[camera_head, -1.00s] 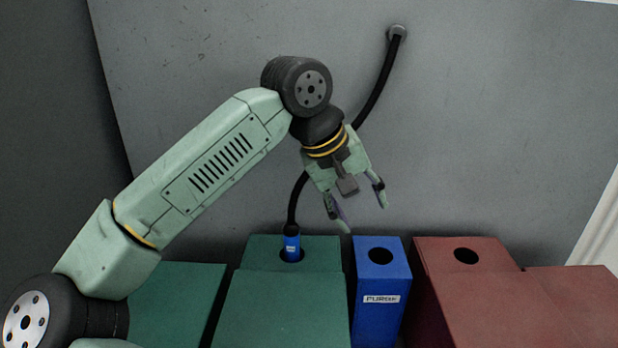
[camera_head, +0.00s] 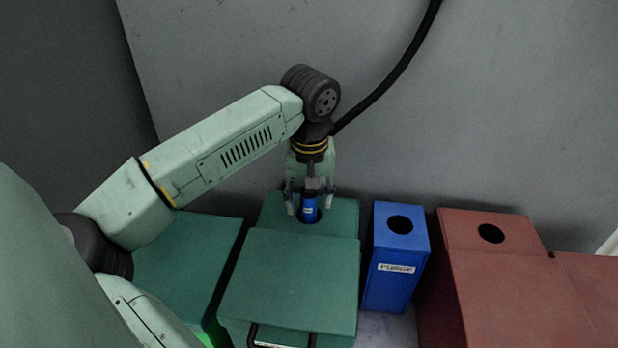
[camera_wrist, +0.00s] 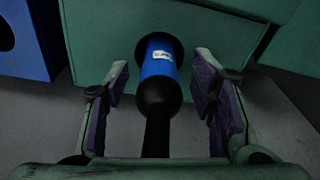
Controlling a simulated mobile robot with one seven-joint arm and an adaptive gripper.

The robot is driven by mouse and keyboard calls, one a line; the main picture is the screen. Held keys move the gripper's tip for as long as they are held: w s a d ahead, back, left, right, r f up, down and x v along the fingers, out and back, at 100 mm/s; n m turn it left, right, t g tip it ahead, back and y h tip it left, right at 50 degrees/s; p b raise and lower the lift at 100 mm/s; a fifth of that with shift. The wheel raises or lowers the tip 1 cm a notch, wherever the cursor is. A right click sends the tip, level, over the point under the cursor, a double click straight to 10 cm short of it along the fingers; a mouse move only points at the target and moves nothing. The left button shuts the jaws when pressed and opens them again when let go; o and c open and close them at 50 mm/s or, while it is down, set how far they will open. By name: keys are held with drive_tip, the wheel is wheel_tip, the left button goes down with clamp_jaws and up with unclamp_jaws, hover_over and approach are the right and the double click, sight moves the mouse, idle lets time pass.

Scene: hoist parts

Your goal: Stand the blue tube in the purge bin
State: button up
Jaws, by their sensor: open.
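The blue tube (camera_head: 309,209) stands in the round hole of the green bin (camera_head: 272,217), its upper part above the lid. A black hose (camera_wrist: 157,138) joins its top. My gripper (camera_head: 309,203) points down over the tube, open, with one finger on each side. In the wrist view the tube (camera_wrist: 160,60) lies centred between the spread fingers, with gaps on both sides. The purge bin (camera_head: 395,265) is blue, labelled PURGE, with an empty-looking round hole on top. It stands just right of the green bin.
A red bin (camera_head: 500,285) with a round hole stands right of the purge bin. Another green box (camera_head: 190,255) stands to the left. The hose (camera_head: 400,70) runs up across the grey wall (camera_head: 520,100) behind. The space above the purge bin is clear.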

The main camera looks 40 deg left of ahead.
drive_tip(key=shift+w+f, duration=0.1)
drive_tip(key=shift+f, duration=0.65)
drive_tip(key=shift+c, duration=0.2)
clamp_jaws()
drive_tip(key=shift+r, duration=0.15)
drive_tip(key=shift+r+p, duration=3.9)
drive_tip(key=shift+r, duration=3)
